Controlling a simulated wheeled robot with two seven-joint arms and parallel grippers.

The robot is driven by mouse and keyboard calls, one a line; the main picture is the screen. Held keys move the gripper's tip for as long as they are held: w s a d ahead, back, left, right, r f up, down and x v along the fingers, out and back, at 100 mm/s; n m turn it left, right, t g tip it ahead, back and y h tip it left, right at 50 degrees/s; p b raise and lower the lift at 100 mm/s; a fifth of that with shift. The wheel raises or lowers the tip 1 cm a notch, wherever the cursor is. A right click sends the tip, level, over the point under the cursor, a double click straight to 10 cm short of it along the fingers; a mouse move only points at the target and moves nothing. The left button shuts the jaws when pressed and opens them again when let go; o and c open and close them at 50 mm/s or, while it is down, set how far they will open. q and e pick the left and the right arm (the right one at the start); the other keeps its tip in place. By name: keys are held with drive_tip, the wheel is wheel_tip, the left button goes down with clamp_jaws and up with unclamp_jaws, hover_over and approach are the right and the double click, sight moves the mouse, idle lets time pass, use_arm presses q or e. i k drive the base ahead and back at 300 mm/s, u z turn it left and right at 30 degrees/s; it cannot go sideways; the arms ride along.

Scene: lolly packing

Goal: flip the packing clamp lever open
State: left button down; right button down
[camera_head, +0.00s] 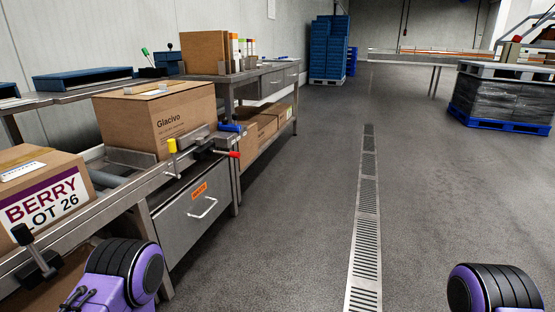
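A metal toggle clamp (203,143) is fixed at the right end of the bench, by the front right corner of a cardboard box labelled Glacivo (150,118). A red-tipped lever (234,154) sticks out to the right from it, roughly level. A blue grip (230,128) lies just above and behind, and a yellow-topped post (172,146) stands upright to the left. I cannot tell which of these grips belongs to which mechanism. Purple and black parts of my arms show at the bottom left and bottom right. Neither of my grippers is in view.
A BERRY LOT 26 box (38,190) sits on the near left of the bench. A black fitting (38,258) shows at the bench's near edge. A grey drawer (195,204) is below the clamp. Open floor with a drain grate (367,210) lies to the right.

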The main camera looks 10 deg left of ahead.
sight(234, 154)
drive_tip(key=z, duration=0.2)
drive_tip(key=i, duration=0.9)
drive_tip(key=u, duration=0.85)
drive_tip(key=i, duration=0.65)
drive_tip(key=u, duration=0.7)
